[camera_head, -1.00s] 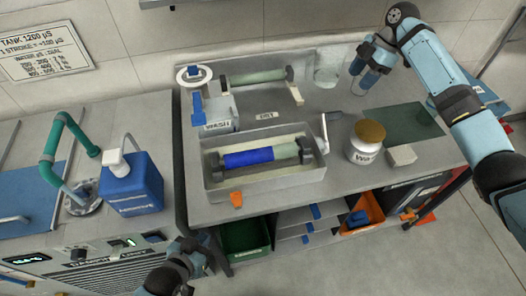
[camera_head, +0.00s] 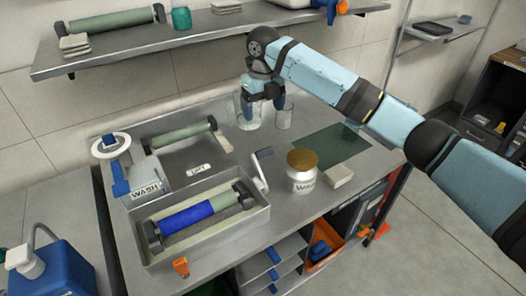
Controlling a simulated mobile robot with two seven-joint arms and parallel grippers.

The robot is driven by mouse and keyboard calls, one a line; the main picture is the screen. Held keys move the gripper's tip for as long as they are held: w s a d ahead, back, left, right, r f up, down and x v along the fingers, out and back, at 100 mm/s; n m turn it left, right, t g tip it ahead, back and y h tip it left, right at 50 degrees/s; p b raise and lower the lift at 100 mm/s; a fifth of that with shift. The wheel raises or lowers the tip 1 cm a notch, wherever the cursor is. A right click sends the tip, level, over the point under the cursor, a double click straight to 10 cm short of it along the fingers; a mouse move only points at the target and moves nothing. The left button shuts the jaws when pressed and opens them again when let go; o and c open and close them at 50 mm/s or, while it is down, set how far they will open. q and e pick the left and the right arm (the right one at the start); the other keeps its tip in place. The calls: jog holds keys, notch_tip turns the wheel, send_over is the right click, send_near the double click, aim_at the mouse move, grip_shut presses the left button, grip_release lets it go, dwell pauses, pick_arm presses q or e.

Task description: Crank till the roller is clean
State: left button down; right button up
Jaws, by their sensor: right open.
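A roller (camera_head: 195,216) lies in a grey open tray (camera_head: 215,241) on the bench. Most of it is blue, with a pale green part at its right end. A pale crank handle (camera_head: 262,168) stands at the tray's right end. My right gripper (camera_head: 262,98) is open at the back of the bench, pointing down by two clear glass beakers, well apart from the crank. Its fingers overlap the left beaker (camera_head: 246,118) in the picture; I cannot tell whether they touch it. My left gripper is out of view.
A second, green roller (camera_head: 183,137) sits behind, near a holder labelled WASH (camera_head: 146,189). A brown-lidded jar (camera_head: 302,180) and a pale block (camera_head: 339,176) stand right of the crank. A dark green mat (camera_head: 332,145) lies beyond. A wall shelf (camera_head: 130,52) hangs above.

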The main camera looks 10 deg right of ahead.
notch_tip(320, 180, down, 14)
jog(key=shift+r, duration=0.1)
dwell(0.4)
jog(key=shift+a+r, duration=0.1)
jog(key=c, duration=1.1)
jog(key=shift+p, duration=0.3)
